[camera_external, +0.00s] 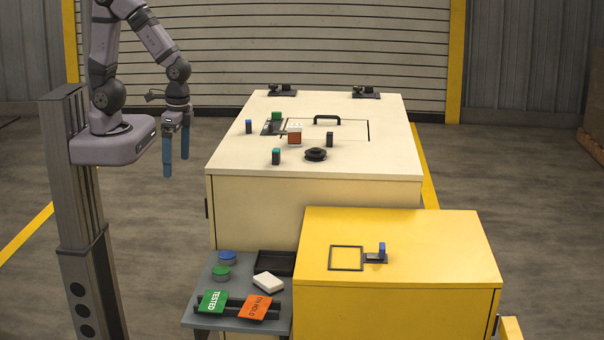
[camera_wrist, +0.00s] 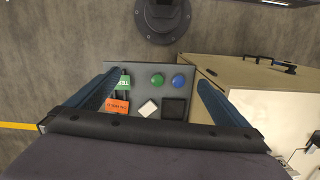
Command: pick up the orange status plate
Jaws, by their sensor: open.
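The orange status plate (camera_external: 255,307) reads "ON HOLD" and leans on a dark rack on the small grey side table, right of the green "TESTED" plate (camera_external: 213,301). In the wrist view the orange plate (camera_wrist: 117,107) shows near the left finger, far below, with the green plate (camera_wrist: 122,82) above it in the picture. My gripper (camera_external: 176,172) is open and empty, with blue fingers pointing down. It hangs in the air left of the cream cabinet, well above and behind the side table. In the wrist view my gripper's fingers (camera_wrist: 155,95) stand wide apart.
The grey table (camera_external: 227,319) also holds a blue button (camera_external: 227,257), a green button (camera_external: 220,272), a white block (camera_external: 268,282) and a black tray (camera_external: 275,262). A yellow cabinet (camera_external: 400,305) stands right against it; the cream cabinet (camera_external: 240,190) stands behind.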

